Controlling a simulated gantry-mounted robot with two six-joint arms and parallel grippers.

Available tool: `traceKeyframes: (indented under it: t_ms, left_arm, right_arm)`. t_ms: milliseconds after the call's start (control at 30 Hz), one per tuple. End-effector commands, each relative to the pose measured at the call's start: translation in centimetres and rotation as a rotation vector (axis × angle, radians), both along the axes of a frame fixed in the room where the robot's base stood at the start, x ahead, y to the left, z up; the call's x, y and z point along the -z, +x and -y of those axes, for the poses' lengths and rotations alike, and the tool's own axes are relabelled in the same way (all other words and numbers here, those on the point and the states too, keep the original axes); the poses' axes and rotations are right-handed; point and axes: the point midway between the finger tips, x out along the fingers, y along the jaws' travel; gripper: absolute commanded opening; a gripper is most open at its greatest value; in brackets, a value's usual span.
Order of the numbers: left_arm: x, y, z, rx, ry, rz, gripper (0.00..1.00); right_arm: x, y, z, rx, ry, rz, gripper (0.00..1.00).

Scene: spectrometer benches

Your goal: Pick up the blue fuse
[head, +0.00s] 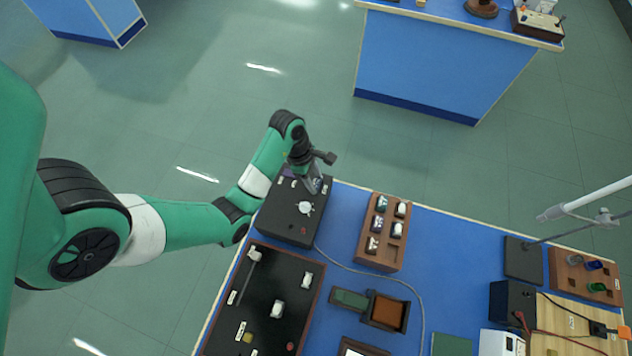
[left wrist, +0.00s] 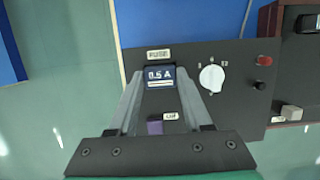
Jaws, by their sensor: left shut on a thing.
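The blue fuse (left wrist: 160,77), marked 0.5 A, is between the fingertips of my left gripper (left wrist: 160,80) in the left wrist view. The gripper is shut on it. The fuse is at the FUSE label of a black box (left wrist: 220,107) with a white dial (left wrist: 212,78). I cannot tell whether it is seated in the box or just above it. In the head view my left gripper (head: 314,180) reaches down over the far edge of the same box (head: 287,217) and mostly hides the fuse. My right gripper is not in view.
A wooden rack (head: 376,264) with several small parts stands right of the box. A larger black panel (head: 265,293) lies in front. A cable (head: 375,272) runs across the blue bench (head: 447,238). A brown tray (head: 388,312) and a lamp stand (head: 523,262) are farther right.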

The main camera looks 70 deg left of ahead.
Motion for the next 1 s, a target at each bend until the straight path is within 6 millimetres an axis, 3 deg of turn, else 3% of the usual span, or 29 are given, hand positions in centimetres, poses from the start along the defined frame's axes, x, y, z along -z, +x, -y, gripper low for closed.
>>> traceKeyframes:
  t_ms: [33, 133, 400, 567, 700, 1000]
  left_arm:
    - [0.0, 0.0, 0.0, 0.000, 0.000, 0.000, 0.15]
    - [0.0, 0.0, 0.0, 0.000, 0.000, 0.000, 0.00]
    - [-0.2, 0.0, 0.0, 0.000, 0.000, 0.000, 0.00]
    - [-1.4, 0.0, 0.0, -0.001, 0.001, 0.002, 0.00]
    - [-4.1, 0.1, 0.0, 0.000, 0.002, 0.003, 0.00]
    - [-11.1, -4.3, 3.4, 0.000, 0.000, -0.001, 0.00]
  right_arm:
    - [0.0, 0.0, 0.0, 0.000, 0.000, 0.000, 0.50]
    - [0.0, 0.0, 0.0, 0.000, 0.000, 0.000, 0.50]
    - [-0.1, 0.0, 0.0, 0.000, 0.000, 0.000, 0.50]
    - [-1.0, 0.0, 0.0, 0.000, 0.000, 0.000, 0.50]
    - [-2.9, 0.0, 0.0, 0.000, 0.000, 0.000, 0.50]
    - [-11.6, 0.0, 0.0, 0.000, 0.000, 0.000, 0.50]
